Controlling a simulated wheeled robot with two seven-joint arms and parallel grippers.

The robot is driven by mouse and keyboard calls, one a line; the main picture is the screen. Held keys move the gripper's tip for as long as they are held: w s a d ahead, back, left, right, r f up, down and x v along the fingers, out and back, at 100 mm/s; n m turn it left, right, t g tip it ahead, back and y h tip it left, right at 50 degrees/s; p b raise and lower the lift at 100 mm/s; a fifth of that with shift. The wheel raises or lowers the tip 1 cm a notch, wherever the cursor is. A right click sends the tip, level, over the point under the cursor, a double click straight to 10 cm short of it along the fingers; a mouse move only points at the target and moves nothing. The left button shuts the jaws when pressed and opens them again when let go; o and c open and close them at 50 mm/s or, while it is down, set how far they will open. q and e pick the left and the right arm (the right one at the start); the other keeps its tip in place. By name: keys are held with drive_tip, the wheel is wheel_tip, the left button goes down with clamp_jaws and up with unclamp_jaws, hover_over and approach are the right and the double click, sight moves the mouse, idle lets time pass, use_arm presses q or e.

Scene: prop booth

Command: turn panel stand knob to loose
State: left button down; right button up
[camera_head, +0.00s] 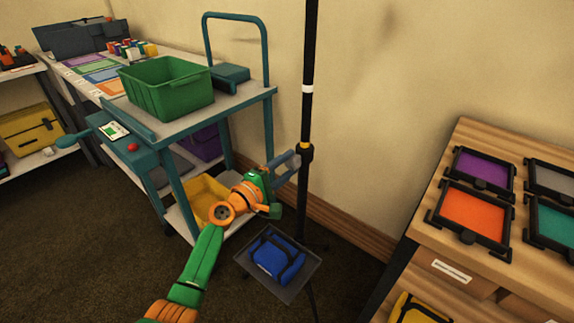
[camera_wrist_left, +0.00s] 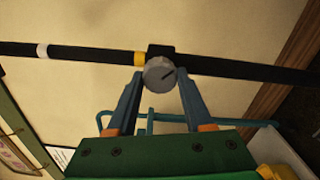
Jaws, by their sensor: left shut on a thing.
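The panel stand (camera_head: 309,60) is a black upright pole with a white band and a yellow band, in front of the wall. Its grey round knob (camera_wrist_left: 157,78), with a dark pointer line, shows on the pole's collar in the left wrist view. The pole (camera_wrist_left: 95,54) runs across that view. My left gripper (camera_head: 296,157) is at the collar, just below the yellow band in the head view. Its two blue-grey fingers are on either side of the knob and shut on it. Any lettering by the knob is too small to read. My right gripper is not in view.
A cart (camera_head: 197,119) with a green bin (camera_head: 165,90) stands to the left. A small tray (camera_head: 298,272) with a blue bag (camera_head: 275,256) is low by the pole. A wooden cabinet (camera_head: 478,140) with coloured panels stands at right. Dark carpet lies clear in front.

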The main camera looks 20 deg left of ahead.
use_arm(q)
drive_tip(key=shift+c, duration=1.5)
unclamp_jaws()
drive_tip(key=shift+s+a, duration=0.2)
drive_tip(key=shift+s, duration=0.15)
drive_tip(key=v, duration=0.6)
drive_tip(key=shift+s+p, duration=0.2)
drive_tip(key=shift+p, duration=0.25)
